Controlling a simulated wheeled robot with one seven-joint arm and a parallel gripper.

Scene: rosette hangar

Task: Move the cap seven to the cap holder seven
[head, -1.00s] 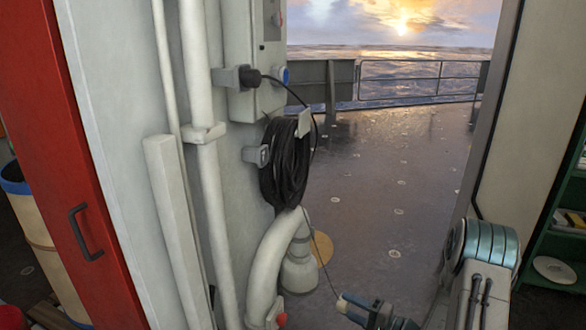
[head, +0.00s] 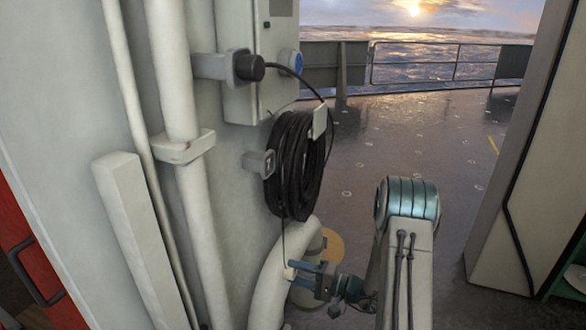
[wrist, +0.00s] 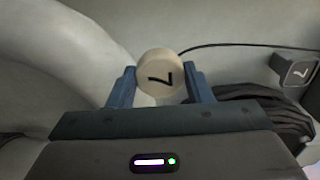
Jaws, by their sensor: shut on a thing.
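Cap seven (wrist: 160,73) is a round cream cap marked 7, clasped between the two blue fingers of my gripper (wrist: 160,88) in the wrist view. In the head view my gripper (head: 305,273) is low, in front of the bent white pipe, and the cap (head: 290,273) shows only as a small pale piece. A grey square block marked 7, which looks like cap holder seven (head: 259,163), is fixed to the wall above and left of my gripper. It also shows at the right of the wrist view (wrist: 296,72), apart from the cap.
A coil of black cable (head: 293,165) hangs just right of the block, and a thin cord runs from it down to the cap. White pipes (head: 180,110) and a black plug in a bracket (head: 248,68) are on the wall. Open deck (head: 420,150) lies beyond the doorway.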

